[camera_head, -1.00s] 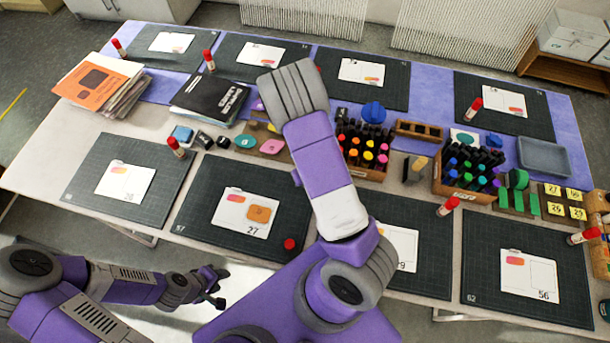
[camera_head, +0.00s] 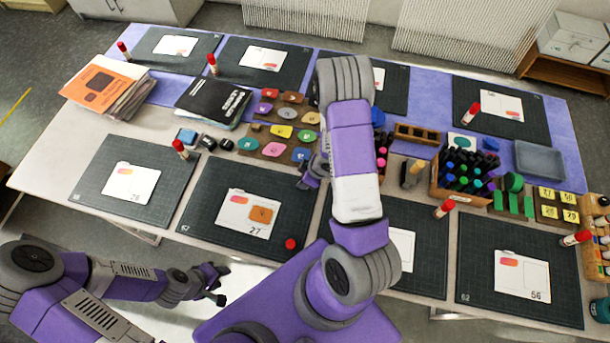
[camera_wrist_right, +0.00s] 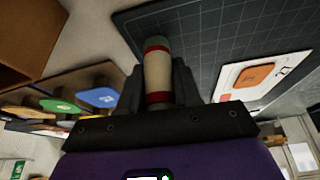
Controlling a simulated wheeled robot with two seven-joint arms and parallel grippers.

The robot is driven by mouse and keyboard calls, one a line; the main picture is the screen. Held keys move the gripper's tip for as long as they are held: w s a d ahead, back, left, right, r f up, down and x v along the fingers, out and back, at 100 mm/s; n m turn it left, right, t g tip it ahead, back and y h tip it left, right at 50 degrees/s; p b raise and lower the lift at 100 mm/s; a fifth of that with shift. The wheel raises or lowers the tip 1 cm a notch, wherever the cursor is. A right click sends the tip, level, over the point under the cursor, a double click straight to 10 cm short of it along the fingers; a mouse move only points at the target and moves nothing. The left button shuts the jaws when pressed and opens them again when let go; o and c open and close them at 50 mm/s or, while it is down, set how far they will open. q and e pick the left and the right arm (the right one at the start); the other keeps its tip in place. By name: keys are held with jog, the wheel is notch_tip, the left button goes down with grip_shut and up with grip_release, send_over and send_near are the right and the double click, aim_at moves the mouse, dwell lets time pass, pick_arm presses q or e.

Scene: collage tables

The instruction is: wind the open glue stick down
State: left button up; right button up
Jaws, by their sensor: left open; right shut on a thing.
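The open glue stick (camera_wrist_right: 157,72), cream with red bands, is between the fingers of my right gripper (camera_wrist_right: 158,88) in the right wrist view. My right gripper is shut on it; the stick's far end points toward a dark mat. In the head view the right gripper (camera_head: 311,173) shows partly beside my forearm, above the far right corner of the mat with card 27, and the stick cannot be made out there. A red cap (camera_head: 291,244) lies on that mat (camera_head: 200,225). My left gripper (camera_head: 216,290) is open and empty in front of the table.
Colour tiles (camera_head: 283,131) lie behind the right gripper. Marker racks (camera_head: 463,170) stand to the right. Capped glue sticks (camera_head: 180,149) stand by other mats. A black book (camera_head: 212,103) and a paper stack (camera_head: 105,90) lie at left. The mat with card 27 has bare room around its card.

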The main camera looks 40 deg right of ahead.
jog(key=shift+n+p, duration=0.3)
jog(key=shift+n, duration=0.1)
jog(key=shift+f, duration=0.1)
dwell(0.8)
jog(key=o, duration=1.6)
jog(key=shift+c, duration=0.2)
